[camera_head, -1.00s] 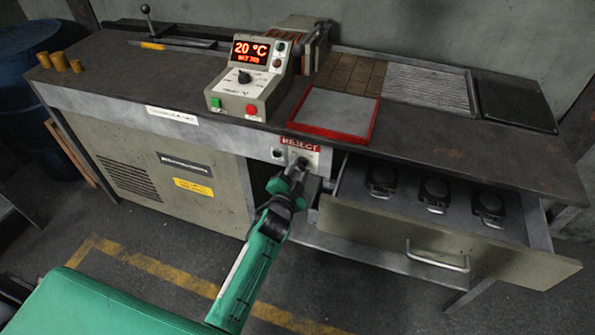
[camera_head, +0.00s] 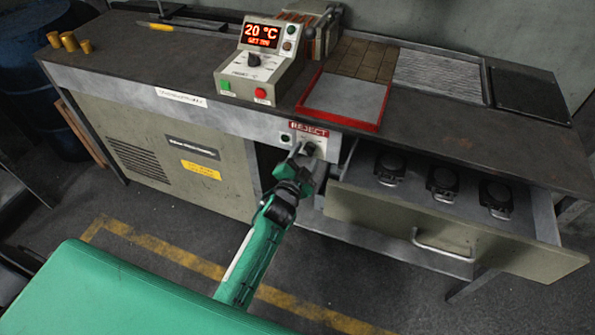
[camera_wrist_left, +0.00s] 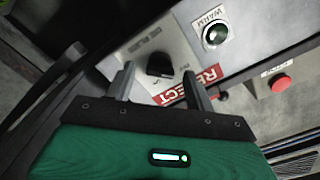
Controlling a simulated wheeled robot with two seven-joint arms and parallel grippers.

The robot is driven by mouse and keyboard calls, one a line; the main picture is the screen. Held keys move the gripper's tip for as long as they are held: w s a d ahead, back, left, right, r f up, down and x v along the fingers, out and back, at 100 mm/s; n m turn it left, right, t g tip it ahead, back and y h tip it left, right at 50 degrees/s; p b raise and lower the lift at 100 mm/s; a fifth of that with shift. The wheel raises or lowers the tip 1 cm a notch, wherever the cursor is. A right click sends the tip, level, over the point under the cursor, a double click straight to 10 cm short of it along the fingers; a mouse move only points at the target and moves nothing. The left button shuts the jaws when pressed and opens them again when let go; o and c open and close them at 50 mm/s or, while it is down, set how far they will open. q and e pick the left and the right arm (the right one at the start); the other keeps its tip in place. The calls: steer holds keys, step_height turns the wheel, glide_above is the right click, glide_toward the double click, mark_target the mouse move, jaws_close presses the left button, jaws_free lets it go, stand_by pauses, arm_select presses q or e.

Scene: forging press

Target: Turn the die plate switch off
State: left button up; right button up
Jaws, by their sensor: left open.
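The die plate switch is a black rotary knob (camera_wrist_left: 160,65) on a pale plate in the left wrist view; lettering beside it is only partly readable. In the head view the switch plate (camera_head: 316,146) is under the red REJECT sign (camera_head: 309,130) on the bench front. My left gripper (camera_head: 309,155) is at this plate and partly hides it. In the left wrist view my left gripper (camera_wrist_left: 160,84) is open, with the knob just beyond and between its two fingertips. I cannot tell whether they touch it. My right gripper is not in view.
A round WARM lamp (camera_wrist_left: 215,34) sits beside the switch plate. The control box (camera_head: 260,65) above reads 20 °C. An open drawer (camera_head: 445,235) with several black items juts out right of my left gripper. A red-framed tray (camera_head: 345,98) lies on the bench.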

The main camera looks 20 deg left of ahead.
arm_select(q)
steer(key=s, duration=1.3)
steer(key=shift+s+a+b, duration=0.15)
steer(key=shift+a+b, duration=0.1)
steer(key=shift+b, duration=0.15)
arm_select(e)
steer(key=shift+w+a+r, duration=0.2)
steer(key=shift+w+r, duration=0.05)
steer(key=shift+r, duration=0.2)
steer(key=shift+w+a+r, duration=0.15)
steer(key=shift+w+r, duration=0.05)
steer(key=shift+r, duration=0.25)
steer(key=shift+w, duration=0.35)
